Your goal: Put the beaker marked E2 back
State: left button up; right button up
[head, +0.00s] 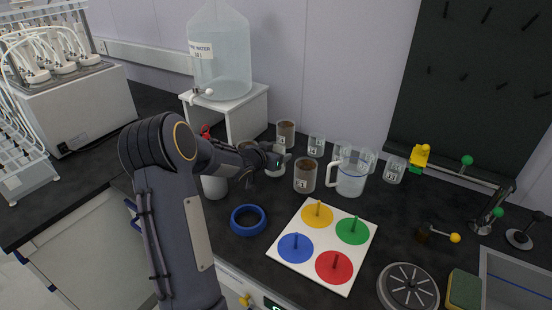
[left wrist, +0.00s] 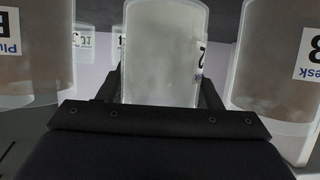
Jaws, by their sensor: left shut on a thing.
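My left gripper (head: 282,155) is shut on a small clear beaker with a greyish look. It fills the middle of the left wrist view (left wrist: 165,50), between the two dark fingers. A label on its right side shows a "2"; the rest of the mark is turned away. In the head view my gripper largely hides this beaker. It is between a brown-filled beaker behind (head: 285,133) and a brown-filled beaker marked E1 (head: 305,176) in front and to the right. I cannot tell whether the held beaker touches the bench. My right gripper is not in view.
Small clear beakers (head: 316,146) and a handled jug (head: 352,176) stand to the right. A white board with coloured discs (head: 282,258) and a blue ring (head: 248,220) lie in front. A water carboy (head: 220,65) stands on a white stand (head: 247,112) behind.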

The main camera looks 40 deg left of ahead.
pick_arm(q)
jog(key=shift+f, duration=0.45)
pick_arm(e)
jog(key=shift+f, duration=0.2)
pick_arm(q)
jog(key=shift+f, duration=0.2)
jog(key=o, duration=0.8)
jog(key=shift+o, duration=0.2)
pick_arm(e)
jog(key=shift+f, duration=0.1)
